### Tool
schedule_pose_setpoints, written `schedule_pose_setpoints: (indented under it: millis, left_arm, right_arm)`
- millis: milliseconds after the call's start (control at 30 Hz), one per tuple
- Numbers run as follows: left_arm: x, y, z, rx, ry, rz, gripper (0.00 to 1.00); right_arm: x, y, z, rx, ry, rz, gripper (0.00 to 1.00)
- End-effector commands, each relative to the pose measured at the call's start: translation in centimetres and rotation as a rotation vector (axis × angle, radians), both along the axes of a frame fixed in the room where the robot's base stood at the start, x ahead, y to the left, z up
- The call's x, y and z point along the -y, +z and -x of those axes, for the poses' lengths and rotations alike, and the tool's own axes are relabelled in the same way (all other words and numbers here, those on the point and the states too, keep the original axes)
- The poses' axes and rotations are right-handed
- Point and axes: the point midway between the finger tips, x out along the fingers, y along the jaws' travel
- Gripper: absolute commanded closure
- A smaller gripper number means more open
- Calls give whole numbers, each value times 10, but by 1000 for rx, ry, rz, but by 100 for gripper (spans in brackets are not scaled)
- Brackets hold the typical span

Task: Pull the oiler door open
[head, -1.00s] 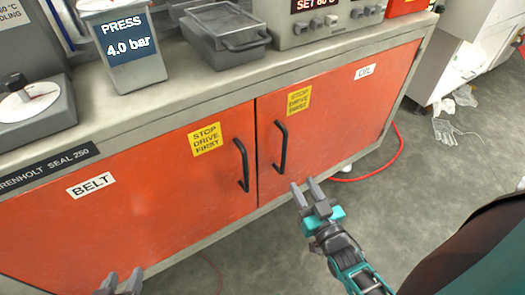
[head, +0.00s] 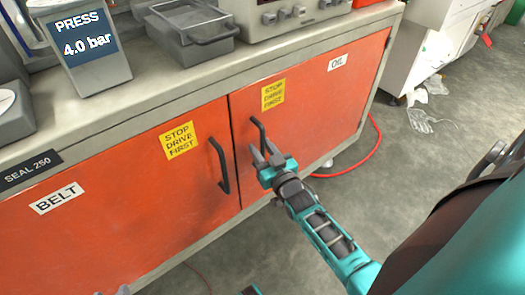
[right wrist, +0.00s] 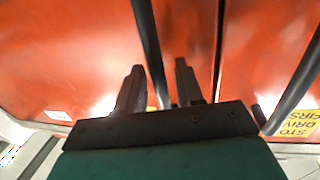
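The oiler door (head: 315,100) is the right orange door, labelled OIL, and it is closed. Its dark bar handle (head: 257,132) stands upright near the door's left edge. My right gripper (head: 265,154) is open at the lower part of this handle. In the right wrist view the handle (right wrist: 147,40) runs down between the two spread fingers (right wrist: 158,85); I cannot tell whether either finger touches it. The gripper hides the handle's lower end in the head view. Only a small tip of my left gripper (head: 122,290) shows at the bottom edge.
The left door (head: 120,215), labelled BELT, is closed; its handle (head: 219,165) stands close to the left of my right gripper. A red hose (head: 350,165) lies on the floor by the cabinet's right end. The floor in front is mostly clear.

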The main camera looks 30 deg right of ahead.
Motion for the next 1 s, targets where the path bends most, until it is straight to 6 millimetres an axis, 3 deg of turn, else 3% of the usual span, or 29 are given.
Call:
schedule_pose_setpoints:
  millis: [200, 567, 1000]
  left_arm:
    - [1, 1, -1, 1, 1, 3, 57]
    - [1, -1, -1, -1, 1, 1, 57]
    - [0, -1, -1, -1, -2, -3, 57]
  right_arm:
    - [0, 0, 0, -1, 0, 0, 66]
    - [0, 0, 0, 0, 0, 0, 100]
    - [0, 0, 1, -1, 0, 0, 100]
